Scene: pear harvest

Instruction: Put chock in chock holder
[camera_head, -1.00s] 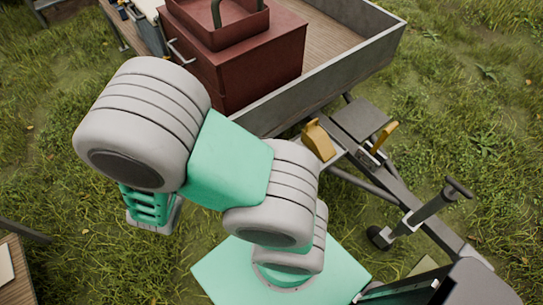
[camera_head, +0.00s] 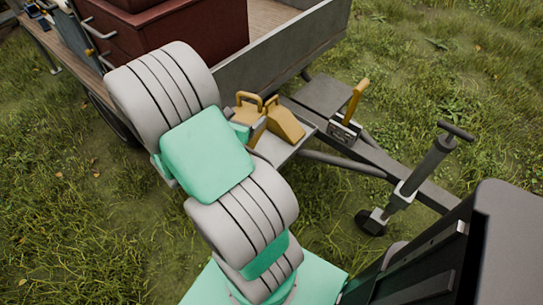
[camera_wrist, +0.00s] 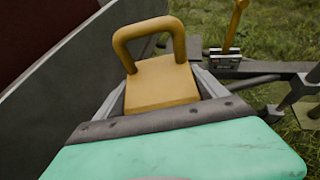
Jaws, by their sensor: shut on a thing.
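A yellow chock with a loop handle is between the fingers of my gripper (camera_head: 244,126), which is shut on it. This held chock (camera_wrist: 163,82) fills the middle of the wrist view, handle toward the top; in the head view its upper part shows (camera_head: 248,106). A second yellow chock (camera_head: 285,122) stands just to the right of it on the grey chock holder (camera_head: 284,150), a tray at the trailer's front. The held chock is over or at the holder's left part. My arm hides its lower side, so I cannot tell whether it touches the tray.
The trailer's grey side wall (camera_head: 290,45) rises close behind the gripper. A red-brown box (camera_head: 165,35) stands in the trailer bed. The drawbar (camera_head: 425,183), a yellow-handled lever (camera_head: 357,95) and a jack stand (camera_head: 418,175) lie to the right. Grass surrounds everything.

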